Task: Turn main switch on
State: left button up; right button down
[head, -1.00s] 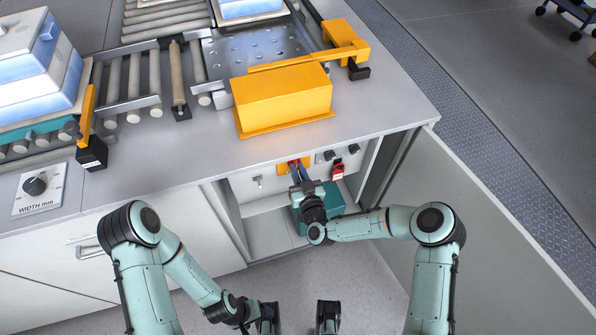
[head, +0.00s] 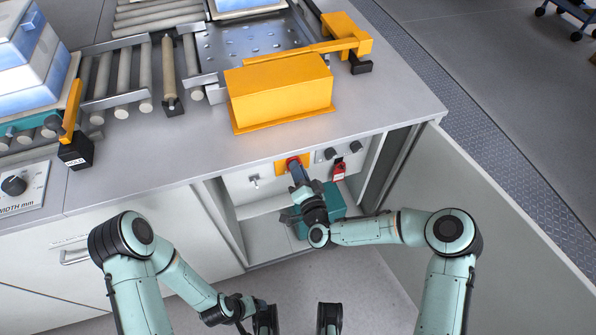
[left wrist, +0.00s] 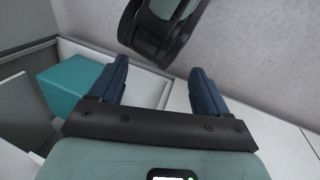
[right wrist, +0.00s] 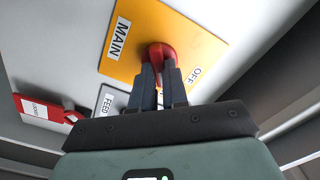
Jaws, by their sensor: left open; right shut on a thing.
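The main switch is a red knob (right wrist: 158,54) on a yellow plate (right wrist: 140,22) labelled MAIN, with OFF printed near one edge. In the head view the yellow plate (head: 281,168) sits on the panel under the counter edge. My right gripper (right wrist: 161,70) is shut on the red knob, its fingertips covering part of it. It also shows in the head view (head: 298,172), reaching up to the panel. My left gripper (left wrist: 160,85) is open and empty, low in front of the cabinet, apart from the switch.
Black knobs (head: 330,153) and a red tag (head: 339,171) are right of the switch; a small toggle (head: 254,181) is left. A teal box (head: 334,198) stands inside the cabinet. The open door (head: 500,210) is at right. The counter (head: 180,160) overhangs the panel.

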pick_arm(q)
jog(key=shift+w+a+f, duration=0.2)
jog(key=shift+w+f, duration=0.15)
jog(key=shift+w, duration=0.1)
pick_arm(e)
jog(key=shift+f+m, duration=0.1)
jog(key=shift+m, duration=0.7)
jog(key=c, duration=1.1)
grip_release()
jog(key=shift+c, duration=0.2)
pick_arm(q)
jog(key=shift+s+d+r+p, duration=0.25)
jog(key=shift+s+r, duration=0.15)
jog(key=shift+s, duration=0.15)
jog(key=shift+s+d+r+p, duration=0.25)
jog(key=shift+s+r, duration=0.15)
jog(key=shift+s, duration=0.1)
pick_arm(e)
jog(key=v, duration=1.3)
jog(key=shift+s, duration=0.2)
jog(key=shift+d, duration=0.1)
